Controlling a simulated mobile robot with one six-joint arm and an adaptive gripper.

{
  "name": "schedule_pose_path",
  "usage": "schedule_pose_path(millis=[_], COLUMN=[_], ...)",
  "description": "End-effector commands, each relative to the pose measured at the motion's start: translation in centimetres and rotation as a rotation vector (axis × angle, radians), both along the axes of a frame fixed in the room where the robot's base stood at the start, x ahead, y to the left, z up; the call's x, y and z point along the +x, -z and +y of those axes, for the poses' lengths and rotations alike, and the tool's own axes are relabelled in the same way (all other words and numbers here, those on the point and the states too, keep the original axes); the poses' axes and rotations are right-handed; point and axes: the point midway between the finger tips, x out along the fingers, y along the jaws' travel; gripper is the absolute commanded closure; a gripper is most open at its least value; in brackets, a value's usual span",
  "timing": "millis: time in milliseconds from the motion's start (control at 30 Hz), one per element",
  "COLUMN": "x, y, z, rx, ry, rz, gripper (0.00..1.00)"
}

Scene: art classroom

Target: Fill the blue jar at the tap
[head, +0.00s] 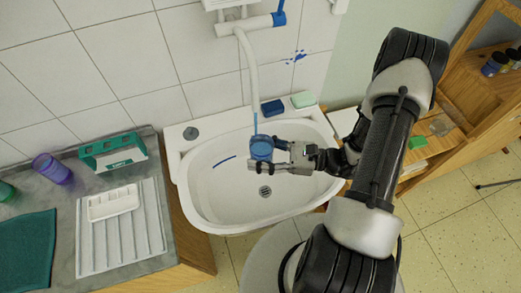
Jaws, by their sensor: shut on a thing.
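The blue jar (261,148) is held over the white sink basin (208,190). My gripper (272,155) reaches in from the right and is shut on the jar, with its fingers around the jar's sides. The white tap (252,75) comes down from the wall pipe above. A thin blue stream (255,122) runs from the tap's end down to the jar's mouth. The water level inside the jar cannot be made out. The basin's drain (265,191) shows below the jar.
A blue sponge (273,108) and a pale green block (303,99) lie on the sink's back rim. The left counter holds a purple cup (52,168), a green holder (113,151), a white palette (113,202) and a ribbed drainboard (140,245). A wooden shelf (475,80) stands at right.

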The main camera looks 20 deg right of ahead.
Motion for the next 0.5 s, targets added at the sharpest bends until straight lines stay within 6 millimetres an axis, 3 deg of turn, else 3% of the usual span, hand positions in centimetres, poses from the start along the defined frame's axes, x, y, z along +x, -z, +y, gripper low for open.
schedule_pose_path(millis=[500], x=[-4.2], y=[0.0], z=[0.5], rx=[0.002], ry=[0.003], rz=[0.002], gripper=[0.77])
